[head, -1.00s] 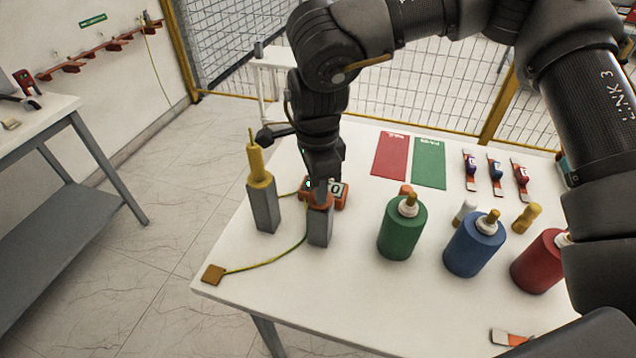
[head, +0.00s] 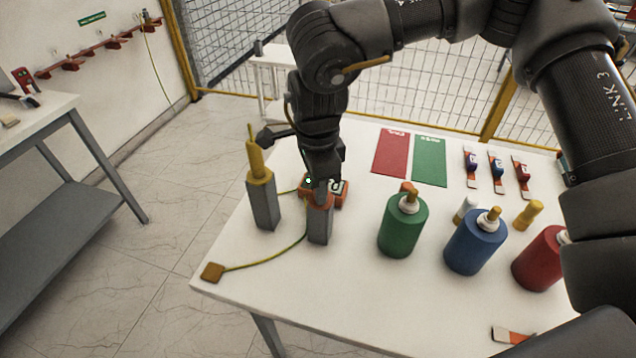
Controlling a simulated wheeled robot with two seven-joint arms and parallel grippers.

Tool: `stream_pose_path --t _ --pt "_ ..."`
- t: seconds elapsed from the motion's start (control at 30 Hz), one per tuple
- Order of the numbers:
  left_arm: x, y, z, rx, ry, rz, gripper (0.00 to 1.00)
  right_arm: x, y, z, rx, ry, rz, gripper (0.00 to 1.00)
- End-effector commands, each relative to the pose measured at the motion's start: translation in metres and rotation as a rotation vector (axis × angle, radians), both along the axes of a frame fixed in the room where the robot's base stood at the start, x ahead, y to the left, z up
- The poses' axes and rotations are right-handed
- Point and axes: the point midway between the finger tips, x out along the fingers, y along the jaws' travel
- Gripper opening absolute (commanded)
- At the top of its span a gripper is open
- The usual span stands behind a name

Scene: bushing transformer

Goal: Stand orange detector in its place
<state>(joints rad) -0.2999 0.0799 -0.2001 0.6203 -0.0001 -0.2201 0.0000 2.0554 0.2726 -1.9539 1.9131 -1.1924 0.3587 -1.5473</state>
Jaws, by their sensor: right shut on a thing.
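My right gripper (head: 320,191) points down at the top of a grey post-like stand with an orange top (head: 319,226) near the table's left side. It is shut on the orange detector, which is mostly hidden by the fingers. The orange part directly under the fingers (head: 320,204) meets the grey stand; I cannot tell whether it is the detector or the stand's collar, nor how deep the detector sits. A yellow detector (head: 255,158) stands upright in a similar grey stand (head: 264,207) to the left. My left gripper is out of view.
An orange box with a display (head: 341,191) lies just behind the stand. A green-yellow cable runs to a brown square (head: 213,272). Red (head: 391,153) and green (head: 429,161) mats lie behind.

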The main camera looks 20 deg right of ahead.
Motion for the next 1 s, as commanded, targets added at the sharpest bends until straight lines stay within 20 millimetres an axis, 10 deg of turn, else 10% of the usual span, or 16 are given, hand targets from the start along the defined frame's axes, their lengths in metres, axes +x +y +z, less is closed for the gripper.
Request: stream_pose_path --t 0.07,0.1,0.3,0.67,1.0 --pt "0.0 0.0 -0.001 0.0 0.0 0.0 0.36 0.0 0.0 -0.001 0.0 0.0 0.0 0.02" --pt "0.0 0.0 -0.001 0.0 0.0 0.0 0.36 0.0 0.0 -0.001 0.0 -0.001 0.0 0.26" --pt "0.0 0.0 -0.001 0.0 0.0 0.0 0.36 0.0 0.0 -0.001 0.0 0.0 0.0 0.5" --pt "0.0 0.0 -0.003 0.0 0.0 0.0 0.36 0.001 0.0 0.005 0.001 -0.003 0.0 0.5" --pt "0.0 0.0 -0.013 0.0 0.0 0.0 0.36 0.001 0.001 0.069 0.002 -0.005 -0.001 0.5"
